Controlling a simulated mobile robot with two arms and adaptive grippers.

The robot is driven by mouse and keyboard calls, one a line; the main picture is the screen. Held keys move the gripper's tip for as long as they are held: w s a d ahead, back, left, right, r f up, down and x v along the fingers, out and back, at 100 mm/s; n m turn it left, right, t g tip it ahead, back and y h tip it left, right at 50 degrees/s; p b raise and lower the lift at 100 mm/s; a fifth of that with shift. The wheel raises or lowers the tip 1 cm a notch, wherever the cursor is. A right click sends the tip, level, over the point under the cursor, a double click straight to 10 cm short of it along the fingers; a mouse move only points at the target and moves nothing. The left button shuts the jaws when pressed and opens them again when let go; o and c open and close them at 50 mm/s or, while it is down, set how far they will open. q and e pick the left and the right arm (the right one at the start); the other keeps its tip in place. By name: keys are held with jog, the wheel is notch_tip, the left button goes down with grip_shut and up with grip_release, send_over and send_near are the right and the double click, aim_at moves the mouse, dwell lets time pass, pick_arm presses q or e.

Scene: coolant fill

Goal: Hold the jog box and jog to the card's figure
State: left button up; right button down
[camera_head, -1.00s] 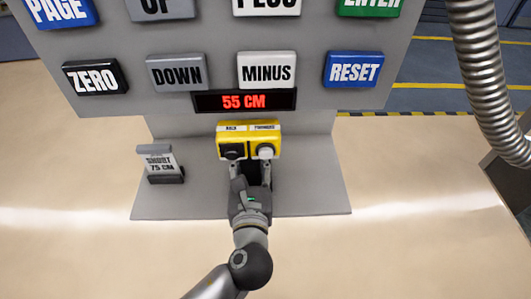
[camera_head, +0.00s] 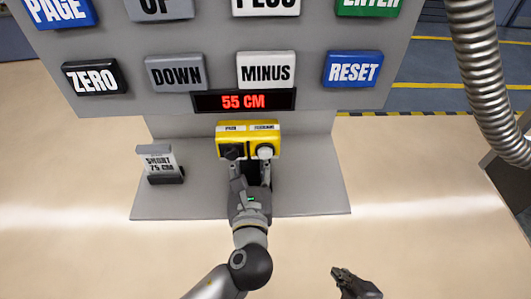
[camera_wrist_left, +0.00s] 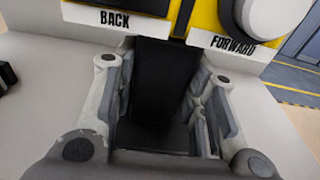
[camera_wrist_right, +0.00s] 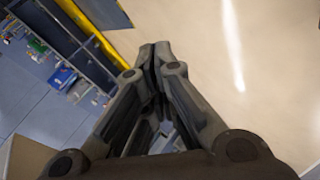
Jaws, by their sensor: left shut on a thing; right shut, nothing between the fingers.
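The yellow jog box (camera_head: 248,130) stands on the grey shelf below the button panel. It has a black button and a white button, which the left wrist view labels BACK (camera_wrist_left: 115,19) and FORWARD (camera_wrist_left: 233,45). My left gripper (camera_head: 250,182) is shut on the box's black grip (camera_wrist_left: 160,85), with a finger on each side. The card (camera_head: 159,162) stands left of the box and reads SHORT 75 CM. The display (camera_head: 245,101) reads 55 CM in red. My right gripper (camera_head: 342,275) is shut and empty, low and right of the box; it also shows in the right wrist view (camera_wrist_right: 153,50).
The grey panel above carries ZERO (camera_head: 95,78), DOWN (camera_head: 176,72), MINUS (camera_head: 266,70) and RESET (camera_head: 353,69) buttons, with another row above. A ribbed hose (camera_head: 485,75) hangs at the right. The shelf (camera_head: 310,195) is bare right of the box.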

jog(key=w+a+r+n+t+y, duration=0.1)
jog(key=a+r+n+t+y, duration=0.15)
jog(key=r, duration=0.65)
jog(key=w+a+r+n+t+y, duration=0.1)
jog(key=a+r, duration=0.3)
jog(key=r, duration=0.6)
jog(key=w+a+r+n+t+y, duration=0.15)
jog(key=a+r, duration=0.25)
jog(key=r, duration=0.5)
jog(key=m+t+y, duration=0.3)
jog(key=y, duration=0.1)
send_near(265, 153)
jog(key=s+r, duration=0.3)
jog(key=a+m+y, duration=0.1)
jog(key=s+a+m+g+y, duration=0.1)
jog(key=a, duration=0.1)
jog(key=s+a+m+g+y, duration=0.1)
jog(key=shift+s+a+f, duration=0.1)
jog(key=shift+s+a, duration=0.1)
jog(key=shift+a, duration=0.15)
jog(key=shift+w, duration=0.1)
jog(key=w, duration=0.8)
jog(key=shift+w, duration=0.35)
jog(key=shift+w, duration=0.1)
jog(key=shift+w, duration=0.3)
